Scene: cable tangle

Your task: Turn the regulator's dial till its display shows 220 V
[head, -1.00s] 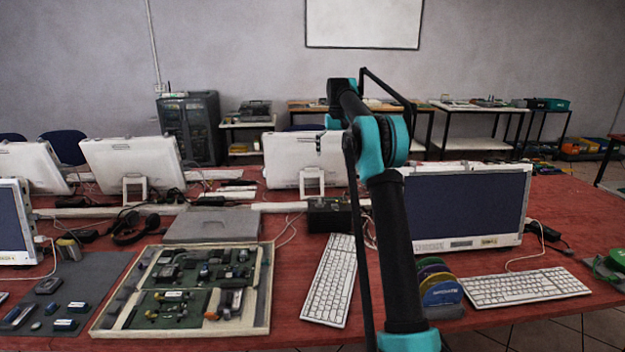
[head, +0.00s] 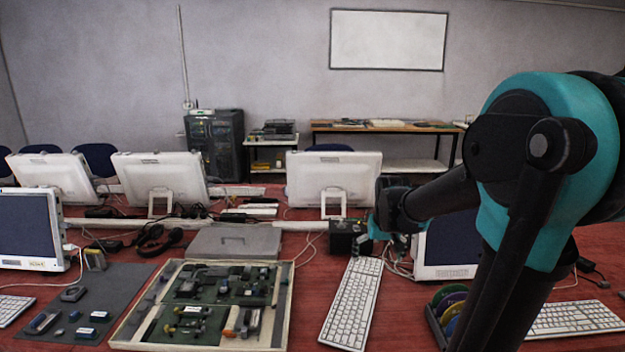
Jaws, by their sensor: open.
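A small black box (head: 346,238), which looks like the regulator, stands on the red table behind the white keyboard. Its dial and display are too small to make out, so I cannot read a voltage. My gripper (head: 378,233) is at the end of my arm, just at the right side of the box. Its fingers are small and dark here, and appear open and empty. I cannot tell whether they touch the box.
A white keyboard (head: 354,303) lies in front of the box, and a grey closed case (head: 235,242) lies to its left. A wooden-framed board of parts (head: 205,306) is at front left. A white monitor (head: 333,180) stands behind. Cables lie around the box.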

